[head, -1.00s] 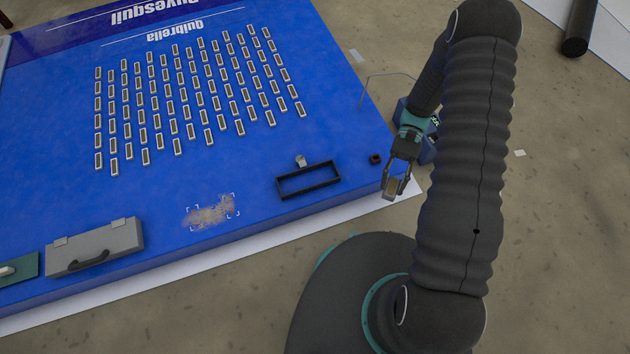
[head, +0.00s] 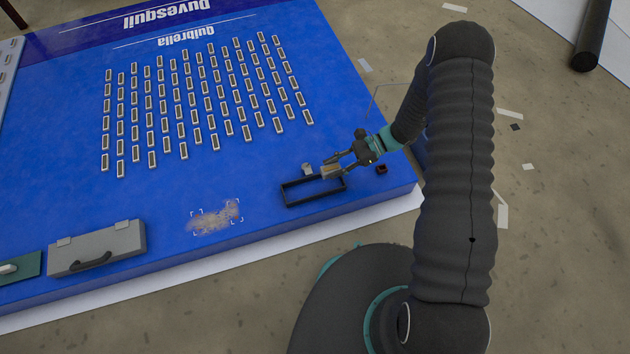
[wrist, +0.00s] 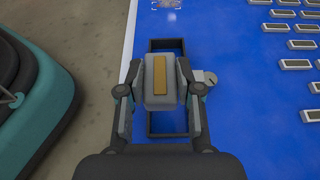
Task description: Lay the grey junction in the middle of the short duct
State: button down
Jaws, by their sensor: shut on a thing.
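My gripper (head: 331,170) is shut on the grey junction (head: 330,172), a small grey block with a tan strip on top. In the wrist view the junction (wrist: 150,96) sits between both fingers (wrist: 160,92), with the short duct behind it. The short duct (head: 302,203), a black open rectangular frame, lies on the blue panel. In the head view the junction overlaps its far right part. The wrist view shows the duct's ends (wrist: 167,43) beyond and below the junction, which hides its middle. The gap between junction and duct cannot be judged exactly.
A small grey piece with a round head (head: 307,169) stands close beside the duct. A small dark open box (head: 381,169) is to its right. A debris patch (head: 215,217) and a grey case (head: 97,248) lie left. Rows of light modules (head: 195,116) fill the panel's middle.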

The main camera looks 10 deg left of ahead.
jog(key=a+f, duration=0.1)
jog(key=s+a+f, duration=0.1)
jog(key=a, duration=0.1)
jog(key=s+a+f, duration=0.1)
jog(key=a, duration=0.1)
jog(key=shift+a+f, duration=0.15)
jog(key=shift+f, duration=0.05)
jog(key=shift+w+f, duration=0.1)
jog(key=shift+f, duration=1.9)
jog(key=shift+b, duration=0.3)
jog(key=shift+f+b, duration=0.35)
jog(key=shift+f, duration=0.05)
jog(key=shift+f, duration=0.25)
jog(key=c, duration=0.8)
grip_release()
jog(key=shift+o, duration=0.2)
jog(key=shift+r, duration=0.15)
